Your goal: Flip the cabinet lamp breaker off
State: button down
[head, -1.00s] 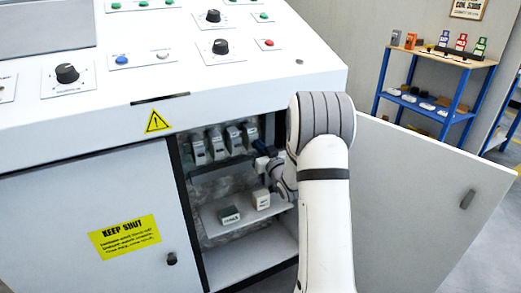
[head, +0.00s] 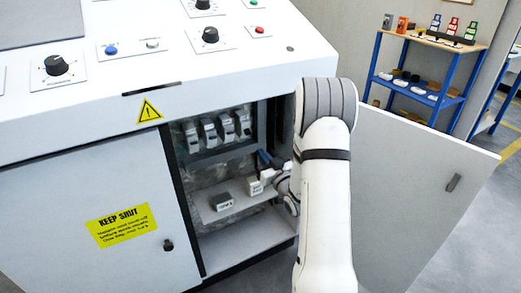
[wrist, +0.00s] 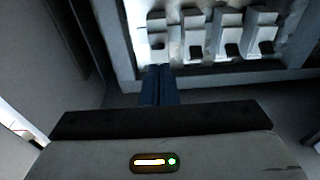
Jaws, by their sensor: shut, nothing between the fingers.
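A row of several white breakers (head: 209,132) sits inside the open cabinet (head: 178,165), high on its back panel. In the wrist view the row shows as white blocks with dark switch levers (wrist: 232,48). My gripper (head: 264,158) is in the cabinet opening, below and to the right of the row in the head view. In the wrist view my gripper's blue fingers (wrist: 158,72) are together and empty, just below the leftmost breaker (wrist: 158,35). I cannot tell whether the tips touch it. Labels and which breaker feeds the lamp are not readable.
The open door (head: 415,190) stands to the right of my arm. The closed left door (head: 75,225) carries a yellow sign.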

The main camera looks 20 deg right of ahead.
jog(key=shift+r, duration=0.1)
dwell(0.3)
jog(key=s+a+r+g+h+p, duration=0.25)
jog(key=r+p, duration=0.35)
jog(key=r, duration=0.3)
jog(key=s+a+r+g+h+p, duration=0.15)
jog(key=r+g+p, duration=0.25)
jog(key=r+p, duration=0.4)
jog(key=s+a+r+g+p, duration=0.3)
jog(key=s+r, duration=0.3)
jog(key=s, duration=0.3)
jog(key=s+a+r+m+g+y+p, duration=0.1)
jog(key=s+a+r+g+p, duration=0.2)
jog(key=s+r+p, duration=0.3)
jog(key=s+a+r+g+p, duration=0.4)
jog(key=s+r, duration=0.2)
jog(key=s, duration=0.7)
jog(key=shift+s+r+y, duration=0.15)
jog(key=shift+y, duration=0.15)
jog(key=shift+a, duration=0.1)
